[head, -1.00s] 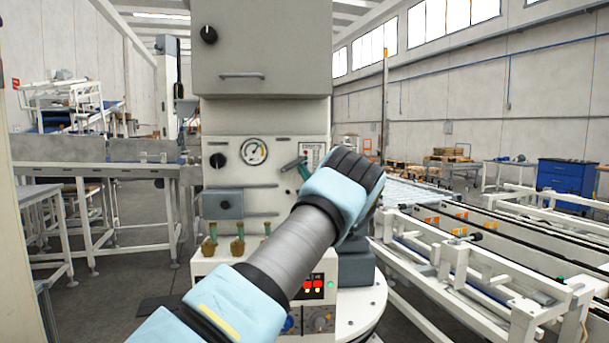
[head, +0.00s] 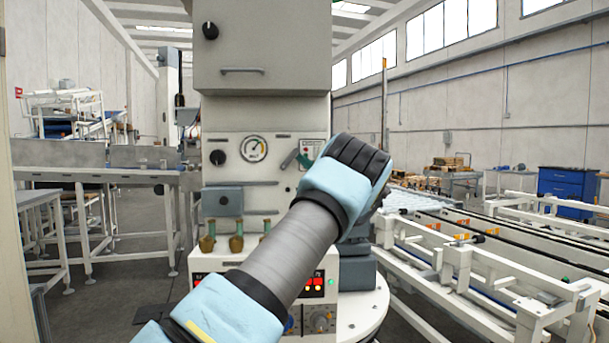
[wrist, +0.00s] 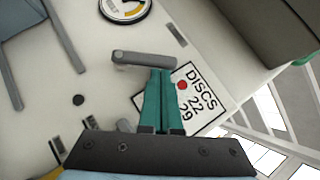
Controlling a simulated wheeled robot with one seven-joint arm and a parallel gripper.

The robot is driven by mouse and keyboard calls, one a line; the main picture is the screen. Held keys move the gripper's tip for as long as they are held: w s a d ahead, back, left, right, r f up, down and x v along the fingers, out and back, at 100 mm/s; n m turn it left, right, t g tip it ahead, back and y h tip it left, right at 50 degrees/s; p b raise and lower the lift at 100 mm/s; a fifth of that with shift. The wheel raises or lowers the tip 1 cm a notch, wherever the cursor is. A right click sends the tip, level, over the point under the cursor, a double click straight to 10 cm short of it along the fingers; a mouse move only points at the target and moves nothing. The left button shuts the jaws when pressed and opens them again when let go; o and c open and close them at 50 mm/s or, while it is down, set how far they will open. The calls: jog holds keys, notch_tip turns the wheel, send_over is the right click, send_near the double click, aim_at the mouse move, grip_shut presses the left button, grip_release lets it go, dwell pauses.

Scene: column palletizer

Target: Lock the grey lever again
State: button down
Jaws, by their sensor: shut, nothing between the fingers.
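The grey lever (wrist: 145,60) is a short bar on the pale machine panel. In the head view the lever (head: 289,159) slants from lower left to upper right, left of a small label. My gripper (wrist: 161,72) has its two teal fingers together, with nothing between them. Their tips are right at one side of the lever in the wrist view; whether they touch it I cannot tell. In the head view my gripper (head: 303,160) is mostly hidden behind my wrist.
A "DISCS 22 29" label (wrist: 195,100) with a red dot is beside the fingers. A round gauge (head: 254,148) and a black knob (head: 218,157) are left of the lever. Green-and-brass fittings (head: 236,240) stand below. A conveyor frame (head: 480,270) is at right.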

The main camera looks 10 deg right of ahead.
aim_at(294, 150)
jog(key=r+n+g, duration=0.1)
jog(key=n, duration=0.1)
jog(key=a+r+n+g+b, duration=0.1)
jog(key=n+g, duration=0.1)
jog(key=shift+w+a+r+n+g+h, duration=0.1)
jog(key=shift+a+r+n+g+h, duration=0.25)
jog(key=shift+r+n+g, duration=0.35)
jog(key=shift+a+r+n+g+h, duration=0.1)
jog(key=shift+a+n+g+h, duration=0.15)
jog(key=shift+a+n+g, duration=0.5)
jog(key=shift+d, duration=0.2)
jog(key=b+v, duration=0.2)
jog(key=v, duration=0.8)
jog(key=shift+s+d, duration=0.2)
jog(key=shift+s, duration=0.1)
